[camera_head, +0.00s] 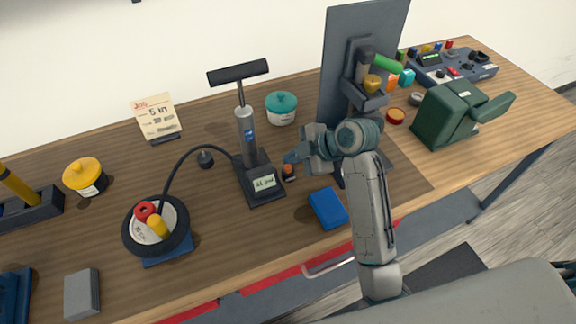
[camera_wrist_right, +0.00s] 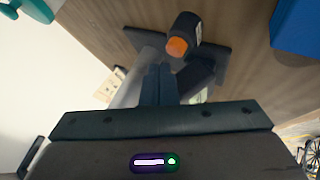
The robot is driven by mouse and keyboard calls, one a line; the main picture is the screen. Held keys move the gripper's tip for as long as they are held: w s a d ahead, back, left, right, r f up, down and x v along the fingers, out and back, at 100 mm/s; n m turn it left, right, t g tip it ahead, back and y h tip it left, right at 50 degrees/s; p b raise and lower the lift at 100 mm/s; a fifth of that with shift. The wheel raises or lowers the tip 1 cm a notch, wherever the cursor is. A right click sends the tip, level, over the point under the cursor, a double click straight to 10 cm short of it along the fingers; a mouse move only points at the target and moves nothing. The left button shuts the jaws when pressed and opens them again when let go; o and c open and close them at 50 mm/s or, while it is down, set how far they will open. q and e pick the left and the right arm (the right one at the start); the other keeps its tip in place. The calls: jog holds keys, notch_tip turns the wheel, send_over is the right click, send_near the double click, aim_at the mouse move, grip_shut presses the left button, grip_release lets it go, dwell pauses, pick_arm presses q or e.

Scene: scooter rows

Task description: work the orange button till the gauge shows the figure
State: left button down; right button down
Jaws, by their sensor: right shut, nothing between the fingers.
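The orange button (camera_wrist_right: 177,46) sits on the end of a short black cylinder in the right wrist view. In the head view its cylinder (camera_head: 289,172) stands right beside the pump base. The gauge (camera_head: 264,183) is a pale display on the base of the upright floor pump (camera_head: 246,130); its digits are too small to read surely. A job card (camera_head: 157,113) at the back left carries the figure, which I cannot read surely. My right gripper (camera_head: 292,159) is shut and empty, close to the button; its fingers (camera_wrist_right: 158,85) appear just short of the button. My left gripper is out of view.
A black hose runs from the pump to a small tyre (camera_head: 130,236) at the left. A blue block (camera_head: 328,208) lies right of the pump base. A teal-lidded pot (camera_head: 281,107) stands behind. A dark upright panel (camera_head: 340,50) and green vise-like body (camera_head: 440,115) stand right.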

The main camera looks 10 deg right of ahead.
jog(key=shift+f, duration=0.1)
dwell(0.6)
jog(key=shift+f, duration=0.35)
jog(key=shift+f, duration=0.45)
dwell(1.8)
jog(key=shift+r+p, duration=0.7)
jog(key=shift+r, duration=0.2)
jog(key=shift+r, duration=0.1)
notch_tip(320, 180, up, 5)
jog(key=p, duration=0.4)
jog(key=shift+p, duration=0.35)
